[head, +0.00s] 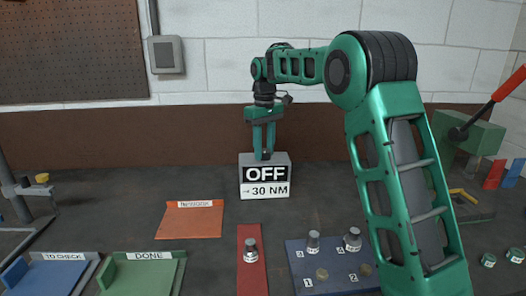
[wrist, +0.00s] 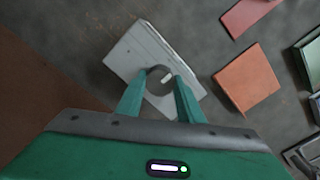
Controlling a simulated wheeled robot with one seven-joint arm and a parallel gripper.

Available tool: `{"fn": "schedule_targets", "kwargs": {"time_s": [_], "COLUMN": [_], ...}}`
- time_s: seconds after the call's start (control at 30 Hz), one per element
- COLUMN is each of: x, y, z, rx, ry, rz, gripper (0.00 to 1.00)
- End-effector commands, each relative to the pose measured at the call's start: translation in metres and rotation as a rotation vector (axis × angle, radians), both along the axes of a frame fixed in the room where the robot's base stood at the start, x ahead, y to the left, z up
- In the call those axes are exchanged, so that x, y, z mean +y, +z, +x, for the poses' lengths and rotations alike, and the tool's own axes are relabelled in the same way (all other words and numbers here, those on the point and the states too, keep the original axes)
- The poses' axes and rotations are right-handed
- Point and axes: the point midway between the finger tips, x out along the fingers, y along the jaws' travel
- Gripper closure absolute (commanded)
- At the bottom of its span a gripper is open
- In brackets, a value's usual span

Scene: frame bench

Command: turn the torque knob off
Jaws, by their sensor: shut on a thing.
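The torque box (head: 265,182) stands on the bench in the middle of the head view. Its front reads "OFF" in white on black, with "→ 30 NM" below. In the wrist view the box's pale top (wrist: 137,62) lies turned at an angle. The round dark grey torque knob (wrist: 157,72) with a white mark is on this top. My gripper (head: 264,155) points straight down over the box. Its two green fingers are shut on the knob, one on each side. In the head view the fingers largely hide the knob.
An orange tray (head: 190,222) lies left of the box. A red strip (head: 243,280) with a metal part and a blue numbered board (head: 300,262) with several parts lie in front. Green "DONE" (head: 150,275) and blue "TO CHECK" (head: 48,275) trays are front left. A red-handled green press (head: 470,135) stands right.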

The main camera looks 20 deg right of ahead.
Motion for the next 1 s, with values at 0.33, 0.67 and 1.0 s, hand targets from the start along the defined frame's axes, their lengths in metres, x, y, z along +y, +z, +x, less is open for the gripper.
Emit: {"fn": "schedule_targets", "kwargs": {"time_s": [0.33,0.67,1.0], "x": [-0.0010,-0.0011,-0.0007], "y": [0.0025,0.0022,0.0044], "z": [0.0025,0.0021,0.0010], "rx": [-0.011,-0.009,-0.004], "ry": [0.026,0.025,0.026], "rz": [0.001,0.000,0.000], "gripper": [0.89,0.48,0.48]}}
